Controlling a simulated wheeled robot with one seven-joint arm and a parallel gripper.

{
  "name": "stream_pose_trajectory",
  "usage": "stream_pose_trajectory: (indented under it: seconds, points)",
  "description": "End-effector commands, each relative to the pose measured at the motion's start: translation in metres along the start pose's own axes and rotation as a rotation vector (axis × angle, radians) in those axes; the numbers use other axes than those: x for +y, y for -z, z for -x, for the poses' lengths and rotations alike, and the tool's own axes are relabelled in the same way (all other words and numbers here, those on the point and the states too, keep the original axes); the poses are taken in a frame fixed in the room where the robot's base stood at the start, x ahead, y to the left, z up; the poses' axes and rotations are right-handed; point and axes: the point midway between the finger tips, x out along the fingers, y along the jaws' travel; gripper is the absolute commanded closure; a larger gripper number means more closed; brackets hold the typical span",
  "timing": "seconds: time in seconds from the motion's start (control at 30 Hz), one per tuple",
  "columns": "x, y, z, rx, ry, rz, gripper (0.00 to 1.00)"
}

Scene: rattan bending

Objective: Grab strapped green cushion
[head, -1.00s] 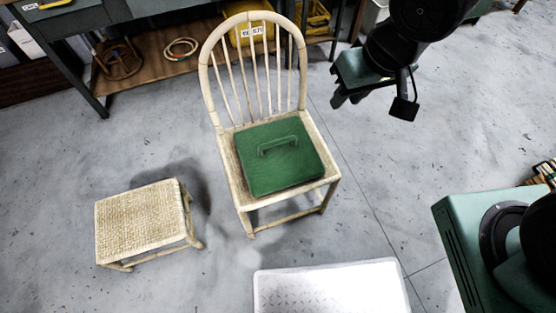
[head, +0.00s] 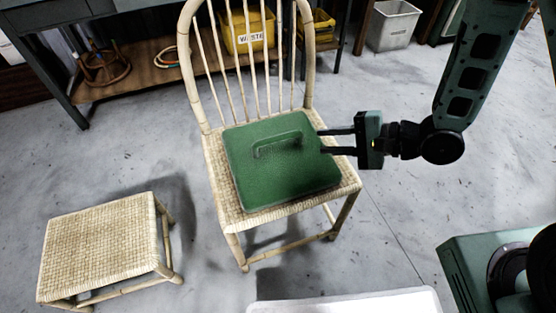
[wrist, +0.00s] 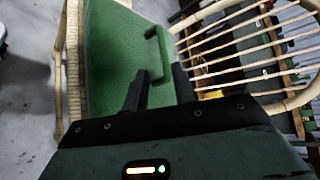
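The green cushion (head: 270,180) lies flat on the woven seat of a rattan chair (head: 230,222). Its raised strap (head: 278,146) runs across the top, nearer the chair back. My gripper (head: 321,141) points left from the cushion's right side, with two dark fingers apart. Its fingertips reach the cushion's right edge, short of the strap. In the wrist view the cushion (wrist: 112,50) lies ahead of the open fingers (wrist: 158,88), and the strap (wrist: 158,50) shows beyond the gap between them. Nothing is held. Whether the fingers touch the cushion I cannot tell.
A low woven stool (head: 100,240) stands at the left. A white surface (head: 350,303) shows at the bottom. The chair's spindle back (head: 306,55) rises close behind the cushion. A yellow waste bin (head: 245,32) and a grey bin (head: 393,25) stand behind.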

Motion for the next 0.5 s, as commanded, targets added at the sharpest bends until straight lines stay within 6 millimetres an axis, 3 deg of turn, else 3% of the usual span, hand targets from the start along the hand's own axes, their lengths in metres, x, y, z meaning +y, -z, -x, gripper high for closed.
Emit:
stream_pose_trajectory:
  seconds: [0.3, 0.5]
  points:
    - [0.003, 0.001, -0.070, -0.003, -0.003, 0.008, 0.73]
    - [0.001, 0.001, -0.097, 0.000, -0.002, 0.006, 0.73]
